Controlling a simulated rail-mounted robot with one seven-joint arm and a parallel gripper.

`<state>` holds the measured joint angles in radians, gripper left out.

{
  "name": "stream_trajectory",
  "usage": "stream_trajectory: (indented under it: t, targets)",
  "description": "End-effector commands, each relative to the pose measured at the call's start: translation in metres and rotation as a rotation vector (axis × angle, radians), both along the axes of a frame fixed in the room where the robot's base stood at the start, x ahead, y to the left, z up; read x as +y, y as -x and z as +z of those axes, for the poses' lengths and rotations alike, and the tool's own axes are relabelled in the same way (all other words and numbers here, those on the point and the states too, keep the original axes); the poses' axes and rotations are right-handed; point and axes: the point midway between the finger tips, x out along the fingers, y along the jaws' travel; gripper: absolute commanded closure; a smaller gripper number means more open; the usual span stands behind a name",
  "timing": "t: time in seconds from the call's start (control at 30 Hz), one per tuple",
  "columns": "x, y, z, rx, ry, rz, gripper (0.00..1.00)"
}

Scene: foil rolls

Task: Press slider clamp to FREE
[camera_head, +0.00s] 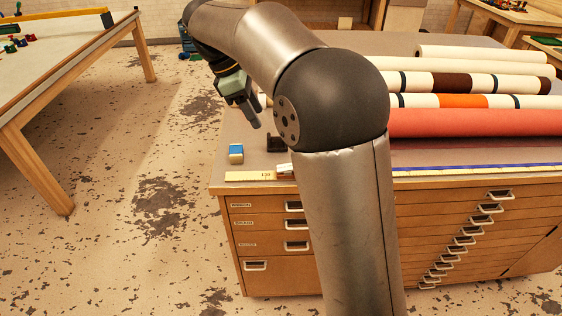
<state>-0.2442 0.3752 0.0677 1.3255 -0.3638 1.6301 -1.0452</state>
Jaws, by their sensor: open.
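My gripper (251,114) hangs from my arm above the left end of the drawer cabinet's top (232,128). It is open and looks empty. My arm partly hides it. A small dark block (276,143) stands below and to the right of the gripper, partly behind my arm. A small white piece (285,168) lies on the ruler strip near the front edge. I cannot tell which of these is the slider clamp, or read any FREE mark.
A blue and cream block (236,154) stands near the cabinet's left edge. A ruler strip (480,169) runs along the front edge. Several rolls, including a large red one (475,122), lie at right. Another table (62,62) stands at left, with open floor between.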

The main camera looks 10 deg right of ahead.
Motion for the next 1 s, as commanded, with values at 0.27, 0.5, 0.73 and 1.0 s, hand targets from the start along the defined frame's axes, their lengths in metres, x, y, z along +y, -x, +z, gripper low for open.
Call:
stream_trajectory:
  t: [0.27, 0.5, 0.73, 1.0]
  targets:
    - [-0.008, -0.001, -0.024, 0.012, 0.007, 0.020, 0.55]
    - [-0.028, 0.003, -0.072, 0.013, 0.007, 0.018, 0.55]
    - [-0.046, 0.006, -0.117, 0.011, 0.006, 0.019, 0.55]
    - [-0.061, 0.008, -0.152, 0.009, 0.004, 0.017, 0.55]
